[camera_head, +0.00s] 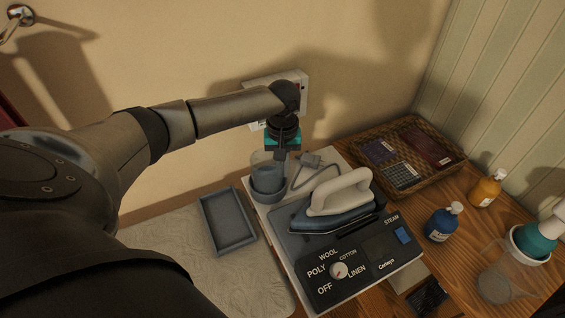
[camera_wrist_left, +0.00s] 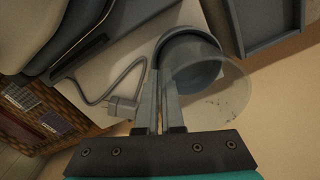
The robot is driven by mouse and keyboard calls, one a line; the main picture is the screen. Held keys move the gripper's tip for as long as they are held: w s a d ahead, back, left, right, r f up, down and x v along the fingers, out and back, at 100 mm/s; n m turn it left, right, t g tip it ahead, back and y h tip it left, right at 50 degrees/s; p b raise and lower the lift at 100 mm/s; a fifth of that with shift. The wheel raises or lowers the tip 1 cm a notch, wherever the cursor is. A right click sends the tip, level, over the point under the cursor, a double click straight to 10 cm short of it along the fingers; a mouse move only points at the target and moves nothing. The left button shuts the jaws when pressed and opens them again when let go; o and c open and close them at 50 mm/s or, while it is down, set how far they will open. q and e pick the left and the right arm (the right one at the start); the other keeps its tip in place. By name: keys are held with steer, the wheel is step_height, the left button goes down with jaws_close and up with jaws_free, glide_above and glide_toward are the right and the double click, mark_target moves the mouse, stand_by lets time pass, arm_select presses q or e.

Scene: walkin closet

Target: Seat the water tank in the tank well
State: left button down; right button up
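The water tank (camera_head: 265,161) is a clear, nearly upright cup at the back left of the ironing station. Its lower part is within the round blue-grey tank well (camera_head: 268,192); I cannot tell whether it touches the bottom. My left gripper (camera_head: 281,158) comes down at the tank's right side. In the left wrist view the fingers (camera_wrist_left: 159,95) are close together, with the edge of the clear tank (camera_wrist_left: 232,92) between them. The well (camera_wrist_left: 188,42) shows beyond the fingertips. The fingers hide part of the tank's edge. My right gripper is not in view.
The iron (camera_head: 333,203) rests on the station, right of the well, with a grey cord and plug (camera_head: 310,161) behind. A grey tray (camera_head: 228,221) lies left. A wicker basket (camera_head: 440,150), blue bottle (camera_head: 443,222), yellow bottle (camera_head: 486,188) and clear jug (camera_head: 497,284) stand right.

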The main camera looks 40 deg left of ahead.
arm_select(q)
steer(key=shift+f, duration=0.1)
stand_by(0.4)
steer(key=c, duration=1)
jaws_free()
step_height(320, 180, up, 15)
steer(key=shift+r+p, duration=0.1)
steer(key=shift+p, duration=1.15)
